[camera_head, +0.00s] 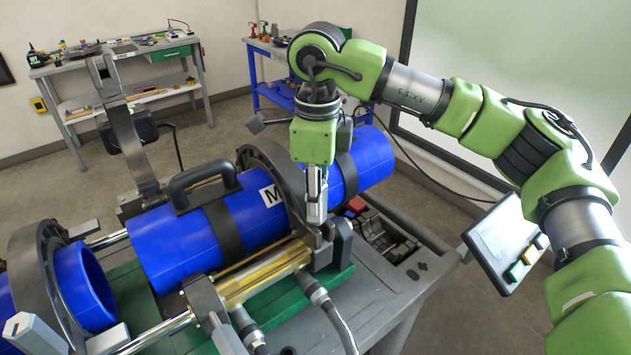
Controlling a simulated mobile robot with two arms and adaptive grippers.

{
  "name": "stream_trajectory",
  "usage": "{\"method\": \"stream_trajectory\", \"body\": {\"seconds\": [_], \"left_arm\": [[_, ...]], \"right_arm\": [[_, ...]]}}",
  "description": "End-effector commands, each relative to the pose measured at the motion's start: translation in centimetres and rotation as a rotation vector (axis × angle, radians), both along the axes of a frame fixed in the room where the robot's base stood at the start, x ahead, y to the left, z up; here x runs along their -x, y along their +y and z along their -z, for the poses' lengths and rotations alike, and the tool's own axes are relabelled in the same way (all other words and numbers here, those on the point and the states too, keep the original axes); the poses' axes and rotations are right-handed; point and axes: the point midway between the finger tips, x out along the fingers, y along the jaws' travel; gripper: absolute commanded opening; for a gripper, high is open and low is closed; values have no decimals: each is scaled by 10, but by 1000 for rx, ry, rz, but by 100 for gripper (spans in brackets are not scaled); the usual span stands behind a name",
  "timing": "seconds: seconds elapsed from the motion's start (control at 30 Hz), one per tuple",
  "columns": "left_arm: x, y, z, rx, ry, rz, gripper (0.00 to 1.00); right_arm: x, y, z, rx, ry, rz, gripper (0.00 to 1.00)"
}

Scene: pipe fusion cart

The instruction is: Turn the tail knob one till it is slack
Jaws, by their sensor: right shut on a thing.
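My right gripper (315,205) points down at the right-hand clamp ring (283,165) of the pipe fusion cart. Its fingers are closed at the front right side of that clamp, on what I take to be the tail knob. The knob is mostly hidden by the fingers, so its turn cannot be read. The clamp stands around the blue pipe (368,160), near the end of the middle blue section (160,245). My left gripper is not in view.
A black handle (205,180) stands on the middle pipe section. A second clamp (40,260) holds pipe at the left, with a grey knob (22,328) in front. A tablet panel (505,240) sticks out at right. Workbenches (125,65) stand behind.

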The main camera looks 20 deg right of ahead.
Motion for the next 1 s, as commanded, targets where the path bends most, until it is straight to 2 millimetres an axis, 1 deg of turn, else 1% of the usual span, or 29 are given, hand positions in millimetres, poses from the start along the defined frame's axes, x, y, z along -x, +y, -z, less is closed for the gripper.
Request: {"method": "stream_trajectory", "body": {"seconds": [0.1, 0.33, 0.6, 0.9, 1.0], "left_arm": [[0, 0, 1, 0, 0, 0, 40], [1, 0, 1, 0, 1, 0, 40], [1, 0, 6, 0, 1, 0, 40], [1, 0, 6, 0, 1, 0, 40], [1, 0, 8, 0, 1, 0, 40]], "right_arm": [[0, 0, 1, 1, 0, -48, 1], [0, 0, 1, 1, 0, -56, 1], [0, 0, 2, 1, 1, -284, 1], [0, 0, 1, 1, 3, -314, 1], [0, 0, 2, 0, 2, -383, 1]]}}
